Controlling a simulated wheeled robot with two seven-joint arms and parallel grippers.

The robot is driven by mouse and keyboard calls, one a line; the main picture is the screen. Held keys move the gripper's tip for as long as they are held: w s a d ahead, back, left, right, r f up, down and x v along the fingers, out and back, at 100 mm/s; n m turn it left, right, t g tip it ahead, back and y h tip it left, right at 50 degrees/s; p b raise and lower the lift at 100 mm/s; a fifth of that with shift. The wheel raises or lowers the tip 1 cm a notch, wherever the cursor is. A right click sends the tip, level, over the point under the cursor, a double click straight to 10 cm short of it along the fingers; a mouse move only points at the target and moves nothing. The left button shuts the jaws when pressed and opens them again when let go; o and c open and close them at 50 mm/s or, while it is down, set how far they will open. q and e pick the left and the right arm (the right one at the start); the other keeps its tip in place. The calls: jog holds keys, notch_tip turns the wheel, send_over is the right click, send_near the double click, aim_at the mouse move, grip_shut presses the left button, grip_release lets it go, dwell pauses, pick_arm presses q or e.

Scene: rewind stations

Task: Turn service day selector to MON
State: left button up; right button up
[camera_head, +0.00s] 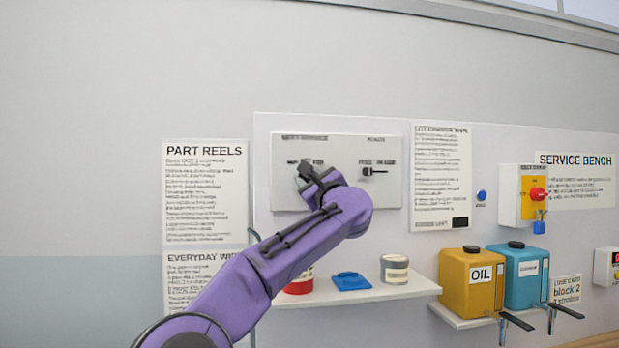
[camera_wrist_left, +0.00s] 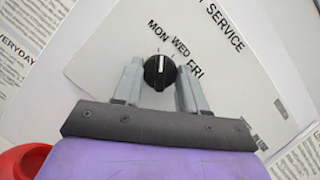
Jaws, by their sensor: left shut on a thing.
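The day selector is a round black knob (camera_wrist_left: 159,72) with a white pointer line, on a pale wall panel (camera_head: 345,201). In the left wrist view, the labels MON, WED and FRI run diagonally above and right of it. The white line points straight up in that view, toward the MON label (camera_wrist_left: 158,28). My left gripper (camera_wrist_left: 160,84) is shut on the knob, with one grey finger on each side. In the head view my left gripper (camera_head: 311,172) is at the panel's left part and hides the knob. My right gripper is not in view.
A second black switch (camera_head: 367,172) is on the same panel, to the right. Below, a shelf (camera_head: 400,288) holds a red container (camera_head: 299,286), a blue item (camera_head: 351,281) and a tin (camera_head: 395,269). Yellow (camera_head: 470,280) and blue (camera_head: 520,275) oil containers stand further right.

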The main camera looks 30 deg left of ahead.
pick_arm(q)
jog(key=shift+f+n+g, duration=0.1)
jog(key=shift+n+g, duration=0.2)
jog(key=shift+n, duration=0.4)
jog(key=o, duration=1.1)
jog(key=shift+w, duration=0.1)
jog(key=shift+c, duration=0.2)
jog(key=shift+s+d+f+b, duration=0.2)
jog(key=shift+d+b, duration=0.05)
jog(key=shift+b, duration=0.05)
jog(key=b+v, duration=0.6)
jog(key=v, duration=0.3)
jog(key=shift+s+d, duration=0.2)
jog(key=shift+d, duration=0.1)
